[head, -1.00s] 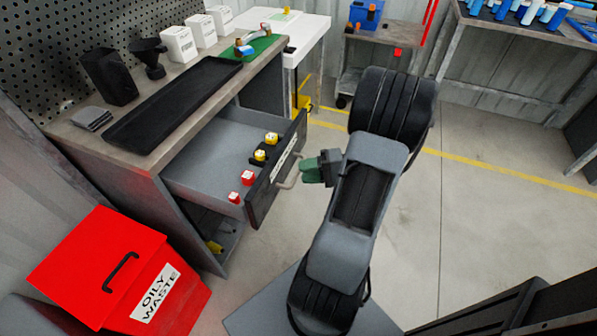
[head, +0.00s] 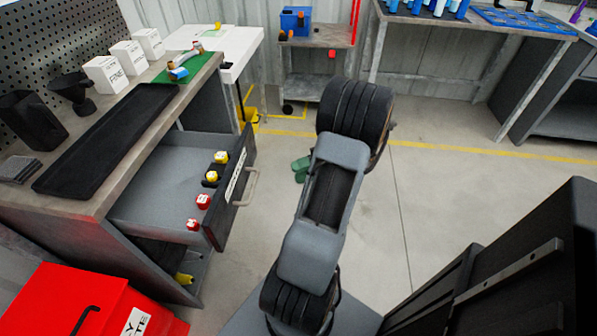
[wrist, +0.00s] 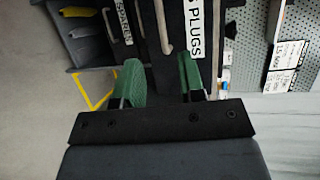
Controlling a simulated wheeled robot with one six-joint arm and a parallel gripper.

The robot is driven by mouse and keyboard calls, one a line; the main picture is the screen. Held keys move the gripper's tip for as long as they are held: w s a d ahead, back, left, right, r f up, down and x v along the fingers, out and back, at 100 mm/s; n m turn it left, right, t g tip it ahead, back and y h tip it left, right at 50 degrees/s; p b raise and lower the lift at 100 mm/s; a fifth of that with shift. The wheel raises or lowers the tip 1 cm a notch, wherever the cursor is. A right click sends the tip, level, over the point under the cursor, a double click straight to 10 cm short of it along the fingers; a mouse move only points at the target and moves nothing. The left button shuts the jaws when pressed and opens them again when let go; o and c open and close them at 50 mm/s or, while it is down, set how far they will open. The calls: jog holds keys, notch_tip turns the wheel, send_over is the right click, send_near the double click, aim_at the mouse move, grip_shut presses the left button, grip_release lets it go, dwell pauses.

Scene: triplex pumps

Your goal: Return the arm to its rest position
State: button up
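My arm stands upright in the head view, folded in the clear floor space to the right of the open drawer. My gripper (wrist: 157,85) has green fingers, and in the wrist view they are spread apart with nothing between them. In the head view only a bit of its green finger (head: 300,169) shows beside the arm; the rest is hidden behind the arm. The gripper is apart from the drawer handle (head: 247,187).
The open drawer (head: 150,190) holds several red and yellow plugs and juts from the workbench (head: 150,140). A red oily waste bin (head: 60,305) stands at lower left. Dark equipment (head: 520,270) is at lower right. Floor between is clear.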

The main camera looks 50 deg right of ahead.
dwell(0.4)
notch_tip(320, 180, down, 4)
jog(key=s+a+m+g+h, duration=0.1)
jog(key=s+m+g+h, duration=0.1)
jog(key=m+g, duration=0.15)
jog(key=w+a+r+n+g+h+p, duration=0.1)
jog(key=w+a+r+n+h+p, duration=0.1)
jog(key=a+r+p, duration=0.4)
jog(key=w+a+r+n+h+p, duration=0.3)
jog(key=a+r+n+h+p, duration=0.2)
jog(key=a+r, duration=0.6)
jog(key=w+a+r+n+g+h+p, duration=0.1)
jog(key=a+r+n+p, duration=0.4)
jog(key=r, duration=0.9)
jog(key=w+a+h+p, duration=0.1)
jog(key=a+h+p, duration=0.1)
jog(key=a+p, duration=0.1)
jog(key=shift+w+a+g+h+p, duration=0.15)
jog(key=shift+w+g+h+p, duration=0.15)
jog(key=shift+p, duration=0.3)
jog(key=shift+s, duration=0.1)
